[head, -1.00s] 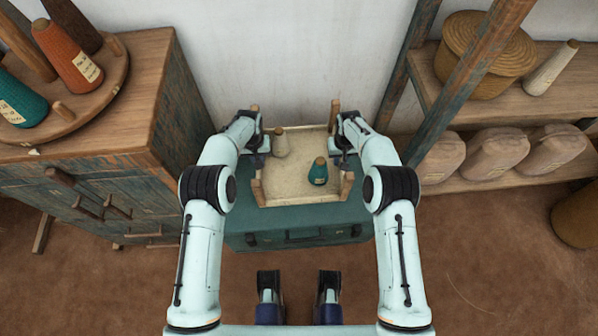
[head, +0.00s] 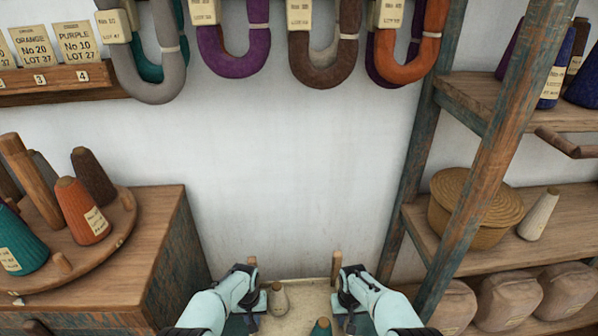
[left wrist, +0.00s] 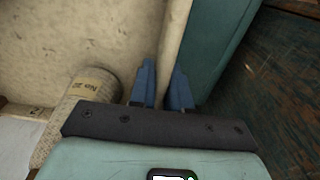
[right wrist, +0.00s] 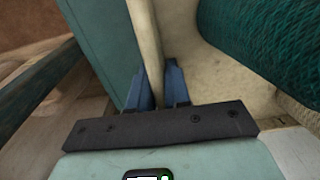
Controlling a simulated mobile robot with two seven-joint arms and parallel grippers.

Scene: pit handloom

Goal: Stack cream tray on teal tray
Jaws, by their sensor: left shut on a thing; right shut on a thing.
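The cream tray (head: 300,294) is at the bottom middle of the head view, with wooden posts at its far corners; its near part is cut off. My left gripper (head: 261,303) is shut on its left rim, and the rim passes between the fingers in the left wrist view (left wrist: 163,88). My right gripper (head: 342,302) is shut on the right rim, seen closely in the right wrist view (right wrist: 158,88). A teal surface, apparently the teal tray, lies outside the rim in the left wrist view (left wrist: 215,45) and right wrist view (right wrist: 90,45). Whether the trays touch is unclear.
A cream cone (head: 278,300) and a teal cone (head: 321,328) stand in the cream tray. A wooden cabinet (head: 165,225) with a cone rack is on the left. A shelf post (head: 500,150) and shelves are on the right. Yarn hanks (head: 235,40) hang above.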

